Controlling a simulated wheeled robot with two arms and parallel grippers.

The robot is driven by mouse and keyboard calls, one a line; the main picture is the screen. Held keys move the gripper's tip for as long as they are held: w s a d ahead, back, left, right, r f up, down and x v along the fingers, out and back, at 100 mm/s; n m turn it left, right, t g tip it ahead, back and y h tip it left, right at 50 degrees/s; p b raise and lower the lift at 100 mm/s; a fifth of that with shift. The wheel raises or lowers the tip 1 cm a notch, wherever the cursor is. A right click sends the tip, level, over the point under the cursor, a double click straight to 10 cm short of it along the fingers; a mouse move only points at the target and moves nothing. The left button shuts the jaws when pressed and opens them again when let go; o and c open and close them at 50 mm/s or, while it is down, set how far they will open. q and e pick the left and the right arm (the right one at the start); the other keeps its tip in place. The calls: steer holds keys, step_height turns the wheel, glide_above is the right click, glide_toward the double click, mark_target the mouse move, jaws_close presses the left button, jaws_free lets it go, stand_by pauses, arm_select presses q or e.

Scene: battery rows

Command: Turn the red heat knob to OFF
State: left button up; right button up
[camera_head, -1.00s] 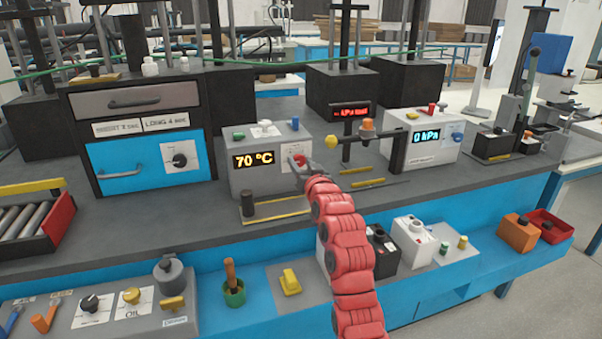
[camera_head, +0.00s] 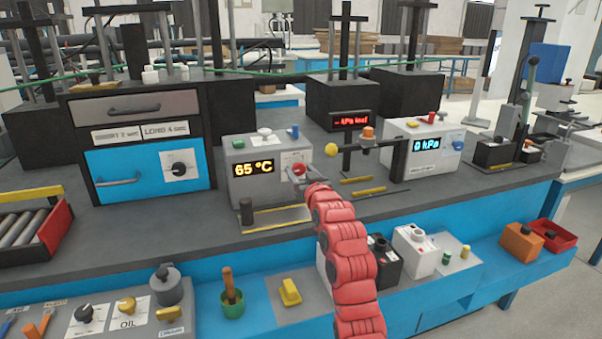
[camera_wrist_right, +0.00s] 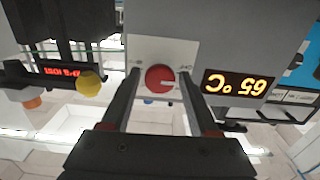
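The red heat knob (camera_head: 299,169) is on the front of the grey heater box (camera_head: 262,188), right of a yellow display (camera_head: 253,168) that reads 65 °C. In the right wrist view, which is upside down, the knob (camera_wrist_right: 160,78) shows on a white label with a pale mark pointing right. The label's small print is too small to read. My right gripper (camera_wrist_right: 160,80) is open, with one finger to each side of the knob and a gap on both sides. I cannot tell whether the fingertips reach past its face. My left gripper is not in view.
A yellow ball (camera_head: 331,149) on a black stand is close to the right of the knob. A plate with a black post (camera_head: 247,212) lies in front of the heater box. A pressure box (camera_head: 427,148) reading 0 kPa stands further right.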

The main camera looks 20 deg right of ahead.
steer(key=shift+o, duration=0.7)
steer(key=shift+s, duration=0.1)
steer(key=s, duration=1.7)
steer(key=shift+s+p, duration=0.15)
steer(key=shift+p, duration=0.15)
